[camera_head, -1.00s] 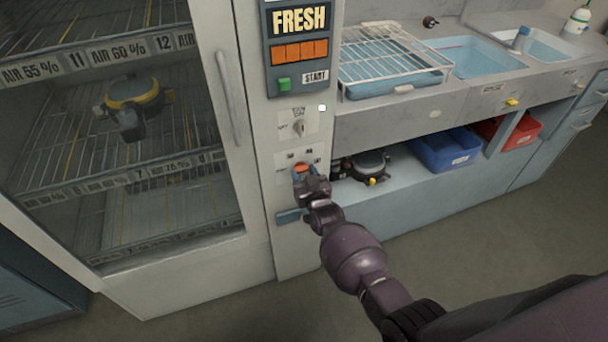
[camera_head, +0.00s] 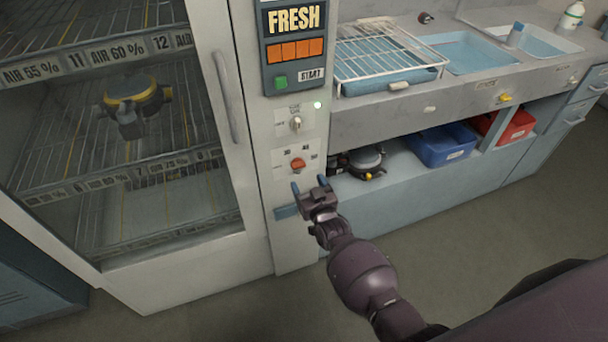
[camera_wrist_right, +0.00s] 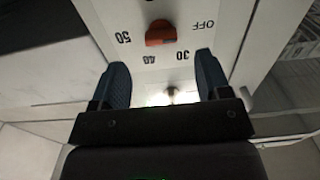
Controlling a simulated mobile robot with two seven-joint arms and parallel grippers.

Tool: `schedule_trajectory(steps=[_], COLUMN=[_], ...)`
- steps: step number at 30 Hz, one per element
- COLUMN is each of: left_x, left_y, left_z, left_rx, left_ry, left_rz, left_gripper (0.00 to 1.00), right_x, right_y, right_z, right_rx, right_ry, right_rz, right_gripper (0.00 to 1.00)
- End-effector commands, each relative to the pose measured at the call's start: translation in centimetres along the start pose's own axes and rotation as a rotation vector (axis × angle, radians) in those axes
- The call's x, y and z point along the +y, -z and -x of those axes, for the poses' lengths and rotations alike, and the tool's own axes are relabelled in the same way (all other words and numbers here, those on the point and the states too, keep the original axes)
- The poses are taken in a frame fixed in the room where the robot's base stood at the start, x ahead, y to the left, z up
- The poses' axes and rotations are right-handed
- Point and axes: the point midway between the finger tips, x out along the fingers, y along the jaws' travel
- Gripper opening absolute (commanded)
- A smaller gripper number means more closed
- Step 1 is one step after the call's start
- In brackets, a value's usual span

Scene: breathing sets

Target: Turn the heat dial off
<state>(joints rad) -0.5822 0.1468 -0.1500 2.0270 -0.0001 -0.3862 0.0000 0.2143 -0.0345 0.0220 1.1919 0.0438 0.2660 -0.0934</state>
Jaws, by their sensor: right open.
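The heat dial is an orange knob (camera_head: 298,164) on the pale panel of the cabinet, below a smaller pale switch. In the right wrist view the orange knob (camera_wrist_right: 160,33) sits among the marks OFF, 30, 40 and 50, seen turned around. Its grip lies roughly sideways; I cannot tell which end is the pointer. My right gripper (camera_head: 310,185) is open and empty, just below the dial and apart from it. Its two dark blue fingers (camera_wrist_right: 162,75) are spread wide in the wrist view, with the knob beyond them. My left gripper is not in view.
The glass cabinet door with its long handle (camera_head: 225,97) is left of the panel. A counter with a wire rack (camera_head: 388,50) stands right, above a shelf with a blue bin (camera_head: 442,148) and red bin (camera_head: 505,127).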

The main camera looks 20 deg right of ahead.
Motion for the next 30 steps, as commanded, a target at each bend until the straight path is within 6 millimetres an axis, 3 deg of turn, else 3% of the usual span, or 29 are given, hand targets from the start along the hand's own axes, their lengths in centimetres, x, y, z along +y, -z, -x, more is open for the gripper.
schedule_trajectory(steps=[6, 12, 30], left_x=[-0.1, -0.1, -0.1], left_y=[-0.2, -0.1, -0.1], left_z=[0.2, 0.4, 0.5], left_rx=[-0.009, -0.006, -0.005], left_ry=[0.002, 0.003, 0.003], left_rz=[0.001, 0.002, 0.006], left_gripper=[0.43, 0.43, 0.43], right_x=[0.0, -0.1, -0.1], right_y=[0.1, 0.0, 0.0], right_z=[3.2, 4.6, 4.9], right_rx=[0.000, 0.000, 0.000], right_ry=[0.000, 0.001, 0.001], right_rz=[0.001, 0.001, 0.000], right_gripper=[0.70, 0.70, 0.70])
